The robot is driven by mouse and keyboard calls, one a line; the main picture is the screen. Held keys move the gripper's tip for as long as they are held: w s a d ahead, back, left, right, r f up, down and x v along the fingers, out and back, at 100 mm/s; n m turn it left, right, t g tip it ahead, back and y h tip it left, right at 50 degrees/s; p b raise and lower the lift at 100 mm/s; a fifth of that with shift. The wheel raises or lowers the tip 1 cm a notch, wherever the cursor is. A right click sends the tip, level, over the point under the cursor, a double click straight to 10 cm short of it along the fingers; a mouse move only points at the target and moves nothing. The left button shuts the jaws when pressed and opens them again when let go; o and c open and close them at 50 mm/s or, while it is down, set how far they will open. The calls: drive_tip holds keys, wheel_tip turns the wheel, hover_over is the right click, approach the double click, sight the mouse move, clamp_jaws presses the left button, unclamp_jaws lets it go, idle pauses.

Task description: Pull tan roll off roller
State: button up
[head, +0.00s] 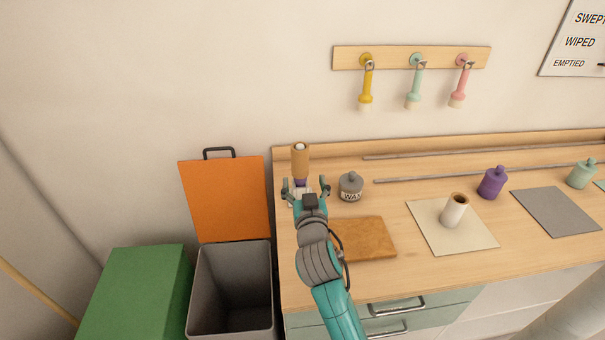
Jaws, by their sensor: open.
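A tan roll (300,163) stands upright at the back left of the counter, with a pale tip showing at its top. A purple band and a whitish part show just below it, partly hidden by my gripper. My gripper (304,187) is open, its two fingers spread left and right in front of the lower end of the roll. I cannot tell whether the fingers touch anything. No separate roller can be made out beyond the pale tip and the parts below.
A grey jar (351,187) stands close right of my gripper. A brown board (370,240) lies nearer. A white cylinder (453,213) stands on a cream sheet (480,239). An open grey bin (232,275) with an orange lid (226,198) is left of the counter.

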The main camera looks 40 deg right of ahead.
sight(301, 160)
drive_tip(key=x, duration=1)
drive_tip(key=shift+w+d, duration=0.3)
drive_tip(key=c, duration=1.5)
drive_tip(key=shift+r, duration=0.55)
idle(0.4)
drive_tip(key=shift+r, duration=4.65)
drive_tip(key=shift+r, duration=0.2)
drive_tip(key=shift+r, duration=1.1)
drive_tip(key=shift+r, duration=0.15)
